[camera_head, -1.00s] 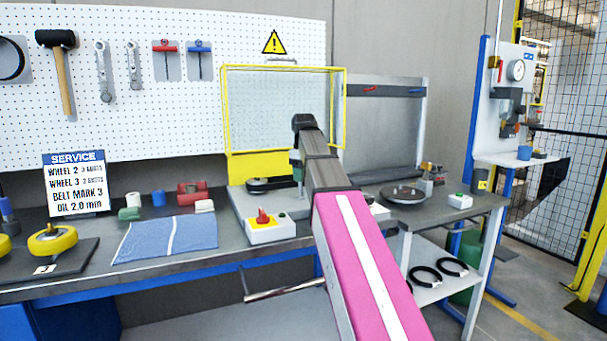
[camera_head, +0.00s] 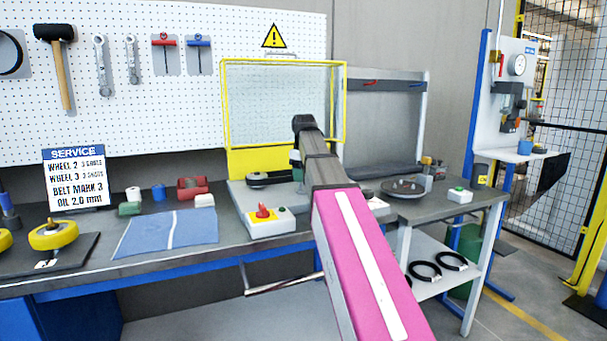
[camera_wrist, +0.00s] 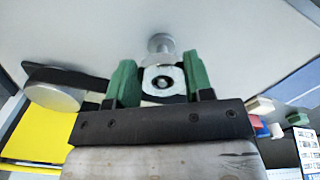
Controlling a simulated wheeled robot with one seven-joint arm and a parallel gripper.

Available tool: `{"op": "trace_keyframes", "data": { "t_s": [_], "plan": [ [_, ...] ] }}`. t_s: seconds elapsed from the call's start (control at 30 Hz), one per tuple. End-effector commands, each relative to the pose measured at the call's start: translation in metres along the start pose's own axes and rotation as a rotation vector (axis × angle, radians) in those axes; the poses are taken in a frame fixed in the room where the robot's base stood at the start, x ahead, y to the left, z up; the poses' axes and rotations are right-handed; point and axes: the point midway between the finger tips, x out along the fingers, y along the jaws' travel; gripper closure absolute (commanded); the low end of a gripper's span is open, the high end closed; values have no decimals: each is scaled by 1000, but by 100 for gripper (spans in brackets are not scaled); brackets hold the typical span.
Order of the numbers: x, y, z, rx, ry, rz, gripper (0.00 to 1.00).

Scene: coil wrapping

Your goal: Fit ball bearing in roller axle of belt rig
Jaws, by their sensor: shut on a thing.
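My gripper (camera_wrist: 160,66) has two green fingers in the wrist view, shut on a pale grey piece with a dark round centre, which looks like the ball bearing (camera_wrist: 163,82). A grey round-headed post (camera_wrist: 160,42), perhaps the roller axle, stands just beyond the fingers; I cannot tell whether the bearing touches it. A roller with a black belt (camera_wrist: 52,90) lies to the left.
A yellow-framed guard (camera_head: 235,160) stands behind the rig. A red-knobbed switch box (camera_head: 265,222) sits in front of it. A blue cloth (camera_head: 165,235) and small coloured parts lie to the left. A round dark plate (camera_head: 402,188) is on the bench at right.

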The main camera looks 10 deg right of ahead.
Motion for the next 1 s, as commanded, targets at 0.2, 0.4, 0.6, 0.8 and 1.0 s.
{"op": "trace_keyframes", "data": {
  "t_s": [0.2, 0.4, 0.6, 0.8, 1.0],
  "plan": [
    [5, 0, 0, 0, 0, 0, 78],
    [9, 0, 0, 0, -1, -1, 78],
    [13, 0, 0, 0, -1, -1, 78],
    [17, 0, 0, 0, 0, 0, 78],
    [22, 0, 0, 0, 0, 0, 78]
  ]
}}
